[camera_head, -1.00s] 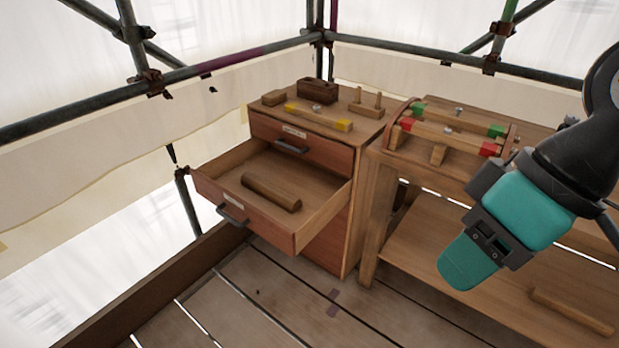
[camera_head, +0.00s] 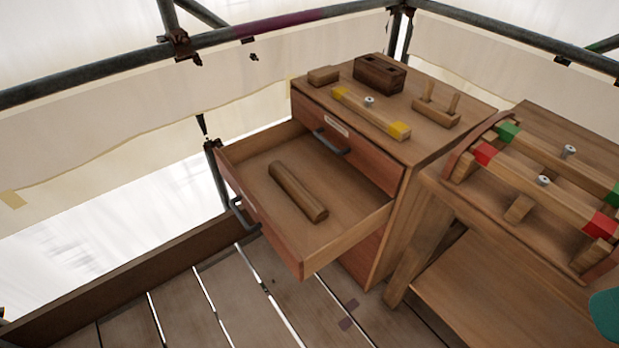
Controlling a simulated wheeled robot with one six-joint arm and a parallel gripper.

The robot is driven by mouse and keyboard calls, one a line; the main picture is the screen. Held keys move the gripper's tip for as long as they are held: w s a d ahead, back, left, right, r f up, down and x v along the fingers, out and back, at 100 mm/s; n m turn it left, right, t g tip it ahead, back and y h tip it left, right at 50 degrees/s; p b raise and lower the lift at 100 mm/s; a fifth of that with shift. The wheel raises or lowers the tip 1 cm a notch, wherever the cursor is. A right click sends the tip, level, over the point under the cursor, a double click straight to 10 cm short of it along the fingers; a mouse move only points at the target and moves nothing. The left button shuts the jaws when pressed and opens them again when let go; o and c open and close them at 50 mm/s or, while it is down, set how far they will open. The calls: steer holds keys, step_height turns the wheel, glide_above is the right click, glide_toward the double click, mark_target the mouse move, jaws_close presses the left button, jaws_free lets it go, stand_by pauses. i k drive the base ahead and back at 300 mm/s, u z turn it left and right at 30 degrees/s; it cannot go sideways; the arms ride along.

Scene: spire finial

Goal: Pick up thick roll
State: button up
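A thick wooden roll (camera_head: 298,191) lies in the open drawer (camera_head: 345,233) of the wooden cabinet. It lies on the drawer floor, slanting from upper left to lower right, with clear floor around it. Only a small teal piece of my arm shows at the right edge of the head view. My gripper's fingers are outside the picture, so their state does not show.
The cabinet top (camera_head: 440,142) holds a yellow-ended bar (camera_head: 370,113), a dark block (camera_head: 380,75), a small block and a two-peg piece. A workbench (camera_head: 440,185) with red- and green-ended bars stands at right. Plank floor (camera_head: 230,310) lies in front, with scaffold poles behind.

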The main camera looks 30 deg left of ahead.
mark_target(313, 210)
steer(key=u, duration=0.25)
steer(key=i, duration=0.7)
steer(key=u, duration=1)
steer(key=i, duration=0.45)
steer(key=u, duration=0.4)
